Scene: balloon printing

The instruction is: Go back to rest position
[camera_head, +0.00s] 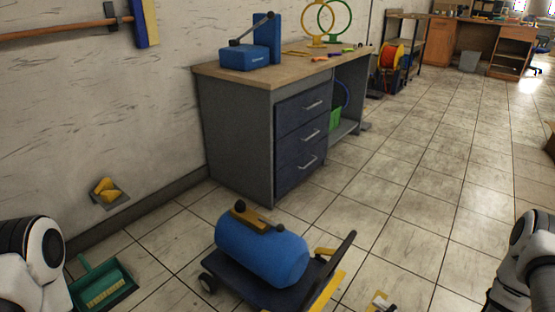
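Part of my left arm, white and black, shows at the lower left edge in the head view. Part of my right arm, also white and black, shows at the lower right edge. Neither gripper is in the picture, so I cannot see fingers or anything held. Both visible arm parts are at the sides, apart from the workbench (240,130) and the blue tank (262,250).
The blue tank lies on a dark wheeled cart (238,290) in front. A green dustpan (103,285) is on the floor at left. A blue device (245,57) stands on the workbench. Tiled floor at right is mostly clear.

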